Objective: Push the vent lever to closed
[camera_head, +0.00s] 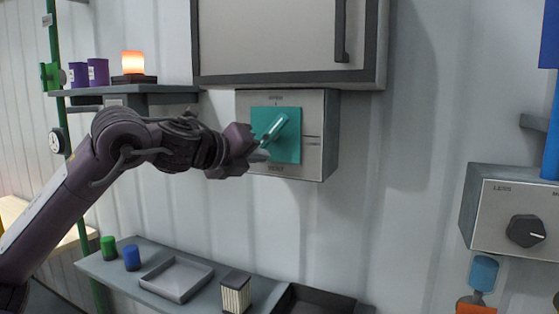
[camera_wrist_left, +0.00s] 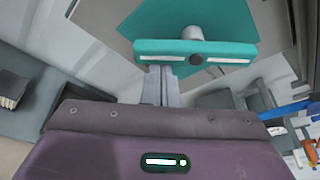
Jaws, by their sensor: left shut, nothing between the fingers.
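The vent lever (camera_head: 275,128) is a teal bar with a pale stripe on a teal plate (camera_head: 290,150), set in a grey wall box marked VENT. It slants from lower left to upper right in the head view. In the left wrist view the lever (camera_wrist_left: 228,50) runs across the top, with a round pivot behind its middle. My left gripper (camera_head: 262,155) is shut and empty at the lever's lower left end. In the wrist view its fingertips (camera_wrist_left: 163,70) meet the lever's near edge left of the pivot; I cannot tell whether they touch. My right gripper is out of view.
A grey cabinet (camera_head: 270,38) hangs just above the vent box. A shelf (camera_head: 150,88) with an orange lamp (camera_head: 132,62) is at left. A lower counter (camera_head: 130,268) holds trays and small jars. A knob panel (camera_head: 490,235) is at right. The wall between is clear.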

